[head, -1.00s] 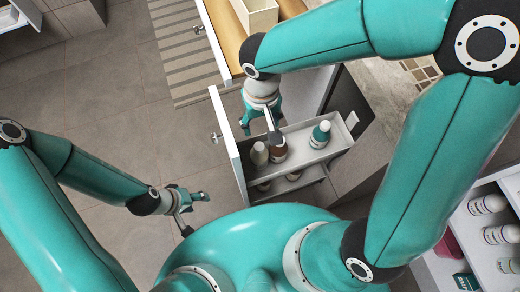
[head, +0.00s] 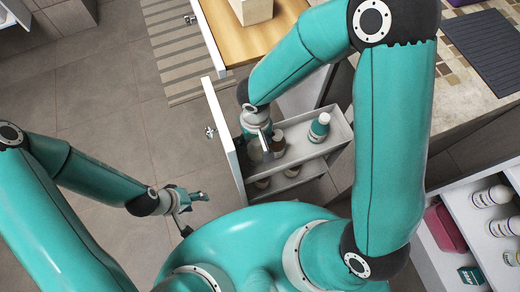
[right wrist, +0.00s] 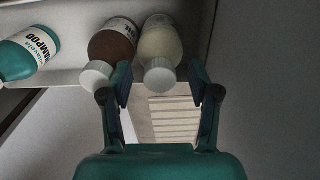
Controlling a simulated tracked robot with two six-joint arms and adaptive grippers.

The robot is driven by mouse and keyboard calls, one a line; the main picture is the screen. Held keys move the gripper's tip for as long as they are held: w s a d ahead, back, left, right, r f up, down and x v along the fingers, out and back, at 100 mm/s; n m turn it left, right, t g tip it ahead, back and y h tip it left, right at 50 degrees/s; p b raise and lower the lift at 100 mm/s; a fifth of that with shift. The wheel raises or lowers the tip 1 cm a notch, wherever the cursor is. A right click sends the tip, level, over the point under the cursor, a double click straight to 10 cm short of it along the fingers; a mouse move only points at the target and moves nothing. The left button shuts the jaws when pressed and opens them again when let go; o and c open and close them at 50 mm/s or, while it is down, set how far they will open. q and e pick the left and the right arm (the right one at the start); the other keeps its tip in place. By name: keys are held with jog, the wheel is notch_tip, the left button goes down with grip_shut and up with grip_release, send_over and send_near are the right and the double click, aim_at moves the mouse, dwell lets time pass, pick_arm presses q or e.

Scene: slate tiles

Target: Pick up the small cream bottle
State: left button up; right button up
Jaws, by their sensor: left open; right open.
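The small cream bottle (right wrist: 160,42) stands in the upper tray of the pull-out unit, white cap toward my right gripper in the right wrist view. In the head view the gripper mostly hides it. A brown bottle (right wrist: 112,42) stands close beside it, also in the head view (head: 278,145). My right gripper (right wrist: 160,80) is open, its fingertips to either side of the cream bottle's cap; I cannot tell whether they touch it. In the head view this gripper (head: 258,146) is over the tray's near end. My left gripper (head: 190,200) is open and empty above the floor.
A teal shampoo bottle (head: 319,127) stands further along the tray (head: 336,122). The unit's white front panel (head: 222,132) rises beside my right gripper. More bottles sit on the lower level. A shelf with white bottles (head: 492,197) is at right.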

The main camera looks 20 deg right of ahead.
jog(key=shift+f, duration=0.35)
grip_shut()
jog(key=shift+r, duration=0.15)
